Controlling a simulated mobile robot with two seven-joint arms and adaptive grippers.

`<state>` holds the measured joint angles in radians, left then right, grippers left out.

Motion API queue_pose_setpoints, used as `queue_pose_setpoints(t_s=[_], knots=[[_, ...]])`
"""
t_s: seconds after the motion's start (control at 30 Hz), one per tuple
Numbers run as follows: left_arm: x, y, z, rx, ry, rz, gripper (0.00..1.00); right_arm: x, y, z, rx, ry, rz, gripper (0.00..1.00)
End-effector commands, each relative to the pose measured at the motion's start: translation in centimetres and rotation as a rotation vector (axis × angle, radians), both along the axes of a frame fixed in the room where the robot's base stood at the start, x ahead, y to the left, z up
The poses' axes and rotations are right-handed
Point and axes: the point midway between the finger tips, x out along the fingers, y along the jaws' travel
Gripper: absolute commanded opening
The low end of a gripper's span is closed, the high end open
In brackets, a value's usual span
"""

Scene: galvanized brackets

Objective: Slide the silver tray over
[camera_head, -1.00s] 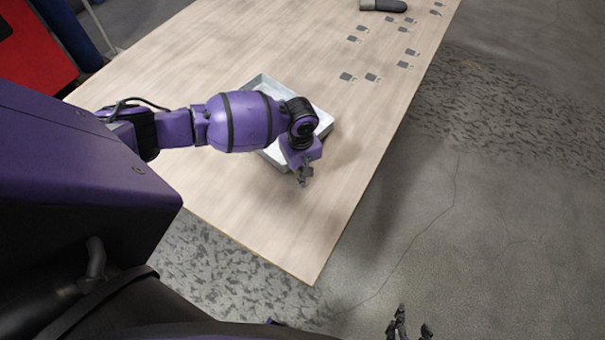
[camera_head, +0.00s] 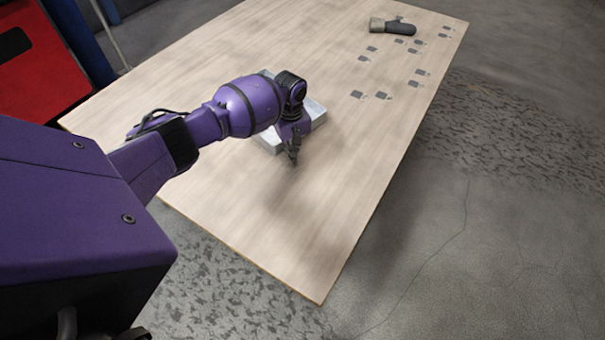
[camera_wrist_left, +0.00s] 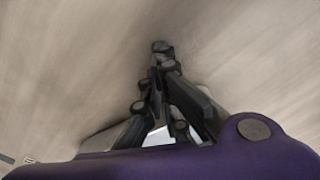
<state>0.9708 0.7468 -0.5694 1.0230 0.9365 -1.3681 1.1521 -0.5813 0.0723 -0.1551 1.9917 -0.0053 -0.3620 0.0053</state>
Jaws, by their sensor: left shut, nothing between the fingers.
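The silver tray (camera_head: 318,112) lies on the wooden table, mostly hidden behind my left arm. Its right corner and part of its near side show. My left gripper (camera_head: 293,159) is shut and empty, pointing down at the table just on the near side of the tray. In the left wrist view the closed fingertips (camera_wrist_left: 163,50) are over bare wood. A pale piece of the tray (camera_wrist_left: 158,136) shows between the finger links. I cannot tell whether the gripper touches the tray. My right gripper is out of view.
The wooden table (camera_head: 290,245) is bare between the tray and its near edge. Several small grey brackets (camera_head: 358,94) lie toward the far right. A dark grey glove-like object (camera_head: 393,26) lies at the far end. A red object (camera_head: 35,60) stands beyond the left edge.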

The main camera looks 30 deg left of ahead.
Motion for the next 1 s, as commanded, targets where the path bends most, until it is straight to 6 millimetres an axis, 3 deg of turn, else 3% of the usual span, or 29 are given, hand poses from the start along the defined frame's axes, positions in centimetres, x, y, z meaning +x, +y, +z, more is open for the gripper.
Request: queue_pose_setpoints(t_s=[0.03, 0.17, 0.4, 0.6, 1.0], knots=[[0.7, 1.3, -1.0, 0.000, 0.009, 0.006, 0.00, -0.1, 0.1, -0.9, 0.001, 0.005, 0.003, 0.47], [3.0, 4.4, -1.3, 0.002, 0.011, 0.008, 0.00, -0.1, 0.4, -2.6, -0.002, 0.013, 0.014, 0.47], [6.5, 8.7, -1.3, 0.002, 0.010, 0.003, 0.00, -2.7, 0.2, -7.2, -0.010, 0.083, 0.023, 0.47], [7.6, 9.8, -0.5, 0.001, 0.004, 0.000, 0.00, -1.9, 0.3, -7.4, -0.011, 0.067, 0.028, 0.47], [7.7, 9.8, -0.1, 0.001, 0.002, -0.001, 0.00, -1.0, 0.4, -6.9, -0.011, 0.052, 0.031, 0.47]])
